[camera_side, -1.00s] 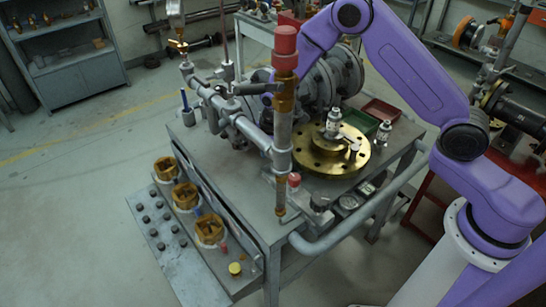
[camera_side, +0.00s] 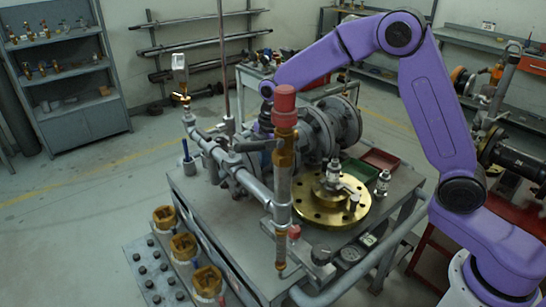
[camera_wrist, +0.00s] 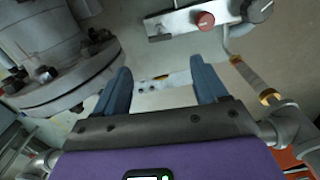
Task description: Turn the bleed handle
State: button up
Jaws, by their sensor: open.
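My gripper (camera_wrist: 163,82) is open in the wrist view, with two blue fingers wide apart and nothing between them. In the side view my wrist reaches behind the upright pipe with the red cap (camera_side: 285,98), and the fingers are hidden.
A large grey flange (camera_wrist: 70,92) is close to the left finger in the wrist view. A brass flange (camera_side: 324,205) lies on the grey table, with green (camera_side: 357,171) and red (camera_side: 381,158) trays behind it. Grey pipework (camera_side: 222,150) crowds the table's left side.

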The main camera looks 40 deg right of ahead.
jog(key=shift+r, duration=1.1)
jog(key=s+r+m, duration=0.1)
jog(key=s+r, duration=0.1)
jog(key=s, duration=0.6)
jog(key=s+r+m, duration=0.1)
jog(key=s+r, duration=0.1)
jog(key=s, duration=0.6)
jog(key=s+d+m, duration=0.1)
jog(key=s+d, duration=0.2)
jog(key=s, duration=0.6)
jog(key=s+d+f+m, duration=0.1)
jog(key=s+d, duration=0.3)
jog(key=s, duration=0.4)
jog(key=shift+s+d+f, duration=0.15)
jog(key=shift+s+d, duration=0.1)
jog(key=shift+s, duration=0.1)
